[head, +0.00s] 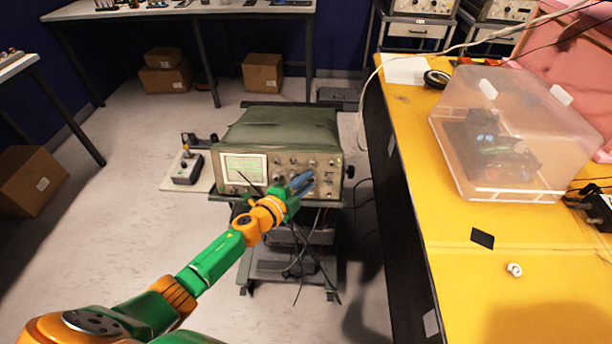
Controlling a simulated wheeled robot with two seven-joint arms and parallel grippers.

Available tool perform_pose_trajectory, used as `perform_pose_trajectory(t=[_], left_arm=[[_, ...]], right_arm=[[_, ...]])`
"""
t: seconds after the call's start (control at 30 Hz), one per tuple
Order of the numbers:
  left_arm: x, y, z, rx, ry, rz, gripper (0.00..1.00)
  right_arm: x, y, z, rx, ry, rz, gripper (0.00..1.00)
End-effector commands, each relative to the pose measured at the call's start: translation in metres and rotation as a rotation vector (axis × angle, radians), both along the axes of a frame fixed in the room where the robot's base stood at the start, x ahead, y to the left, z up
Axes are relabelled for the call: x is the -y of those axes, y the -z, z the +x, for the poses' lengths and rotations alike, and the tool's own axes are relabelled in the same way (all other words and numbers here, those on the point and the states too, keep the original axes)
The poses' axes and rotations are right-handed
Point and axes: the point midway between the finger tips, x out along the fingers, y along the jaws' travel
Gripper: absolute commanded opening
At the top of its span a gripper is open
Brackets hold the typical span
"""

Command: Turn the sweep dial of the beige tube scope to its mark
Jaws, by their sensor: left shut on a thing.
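The beige tube scope (246,188) stands on a dark wheeled cart, with a green cover over its top. Its lit screen (244,168) is on the left of the front panel, with several knobs to the right. My left gripper (302,182) is at the middle right of the panel, shut on a knob there, which looks to be the sweep dial. The gripper's fingers hide the dial, and its mark cannot be made out. My right gripper is not in view.
A yellow table (455,255) runs along the right, bearing a clear plastic box (510,135). The cart (270,272) has cables hanging below the scope. A small device (187,168) sits left of the scope. Cardboard boxes (28,182) lie on the floor. Open floor lies left of the cart.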

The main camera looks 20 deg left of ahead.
Motion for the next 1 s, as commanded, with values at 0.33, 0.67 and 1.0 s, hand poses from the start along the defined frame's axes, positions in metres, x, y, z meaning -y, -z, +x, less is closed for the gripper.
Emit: perform_pose_trajectory(t=[0.33,0.67,1.0], left_arm=[[0.0003,0.0005,-0.0003,-0.017,0.018,0.05,0.0],[0.0003,0.0011,-0.0005,-0.017,0.018,0.051,0.35],[0.0002,-0.0001,0.0,-0.015,0.017,0.049,0.57]], right_arm=[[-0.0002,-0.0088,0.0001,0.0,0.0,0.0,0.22],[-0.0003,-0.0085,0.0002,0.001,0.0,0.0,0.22],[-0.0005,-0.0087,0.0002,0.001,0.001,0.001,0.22]])
